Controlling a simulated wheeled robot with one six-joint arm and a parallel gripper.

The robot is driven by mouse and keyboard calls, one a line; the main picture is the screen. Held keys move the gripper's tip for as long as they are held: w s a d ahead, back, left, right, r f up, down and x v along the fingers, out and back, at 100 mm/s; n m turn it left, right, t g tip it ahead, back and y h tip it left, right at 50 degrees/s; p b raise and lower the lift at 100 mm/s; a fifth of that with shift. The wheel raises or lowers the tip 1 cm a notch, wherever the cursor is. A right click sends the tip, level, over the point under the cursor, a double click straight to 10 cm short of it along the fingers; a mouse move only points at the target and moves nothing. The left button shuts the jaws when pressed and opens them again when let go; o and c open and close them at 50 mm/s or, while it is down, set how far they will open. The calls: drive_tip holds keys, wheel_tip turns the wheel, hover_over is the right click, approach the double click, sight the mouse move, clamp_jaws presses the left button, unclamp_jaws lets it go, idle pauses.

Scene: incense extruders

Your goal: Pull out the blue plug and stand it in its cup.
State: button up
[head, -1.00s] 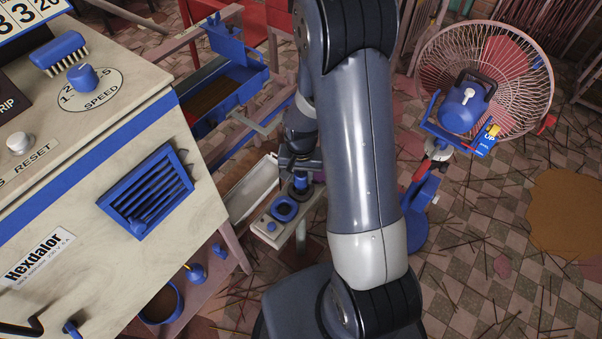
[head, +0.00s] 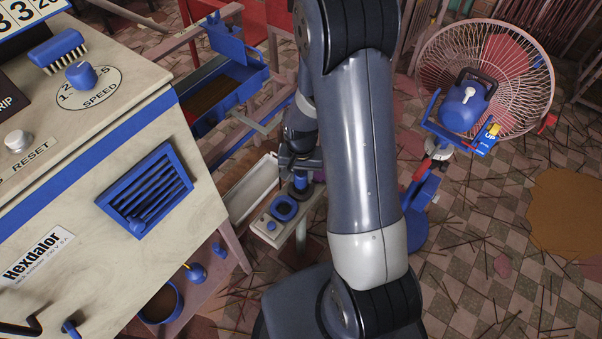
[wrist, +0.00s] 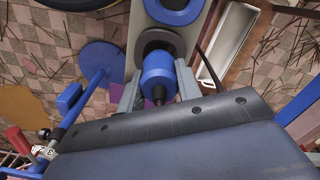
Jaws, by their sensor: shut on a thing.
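The blue plug (wrist: 158,76) is a short cylinder with a dark stem, between the two grey fingers of my gripper (wrist: 159,88) in the wrist view. My gripper is shut on it. A dark round ring (wrist: 160,36) lies just beyond the plug on the pale ledge; I cannot tell whether the plug's far end is still inside it. In the head view my gripper (head: 300,176) is above the ledge, partly hidden by my arm, with the plug (head: 301,183) below it. A blue-rimmed cup (head: 284,208) stands beside the ring; its rim also shows in the wrist view (wrist: 174,14).
A small blue knob (head: 271,226) is at the ledge's near end. A long pale tray (head: 254,188) runs along its left. The control machine (head: 85,190) fills the left. A fan (head: 490,80) stands at right. Incense sticks litter the checkered floor.

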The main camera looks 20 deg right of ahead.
sight(301, 172)
drive_tip(key=shift+f+b, duration=1.15)
drive_tip(key=shift+f, duration=0.25)
drive_tip(key=o, duration=1.1)
drive_tip(key=shift+c, duration=0.2)
drive_tip(key=shift+r, duration=0.1)
wheel_tip(301, 172, up, 11)
drive_tip(key=shift+f+p, duration=0.15)
drive_tip(key=shift+p, duration=1)
wheel_tip(301, 172, down, 11)
drive_tip(key=shift+b, duration=1.15)
drive_tip(key=shift+r+p, duration=0.45)
drive_tip(key=shift+r, duration=0.1)
